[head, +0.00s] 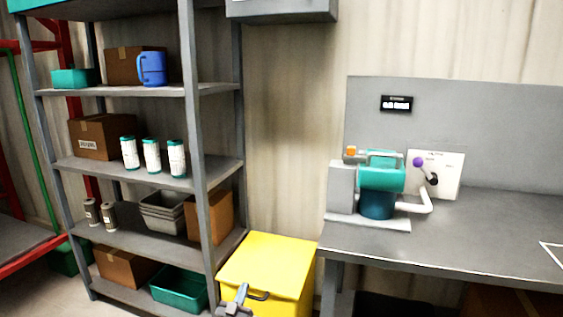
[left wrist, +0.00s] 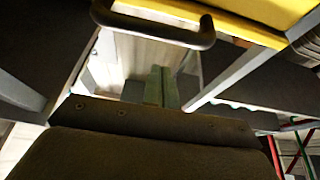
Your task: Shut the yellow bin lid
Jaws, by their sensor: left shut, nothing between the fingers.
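The yellow bin (head: 300,287) stands on the floor between the shelf rack and the workbench. Its yellow lid (head: 268,254) shows as a broad flat face with a dark bar handle (head: 258,295) near its front edge. I cannot tell how far the lid is raised. My left gripper (head: 242,290) is shut and empty, just left of the handle at the bottom of the head view. In the left wrist view, the handle (left wrist: 155,32) and yellow lid (left wrist: 262,18) are at the top, beyond my fingers. Contact cannot be told. My right gripper is not in view.
A grey shelf rack (head: 195,150) with boxes, bottles and tubs stands close on the left. A grey workbench (head: 450,235) with a teal pump (head: 382,178) stands close on the right. Bare wall (head: 285,140) is behind the bin.

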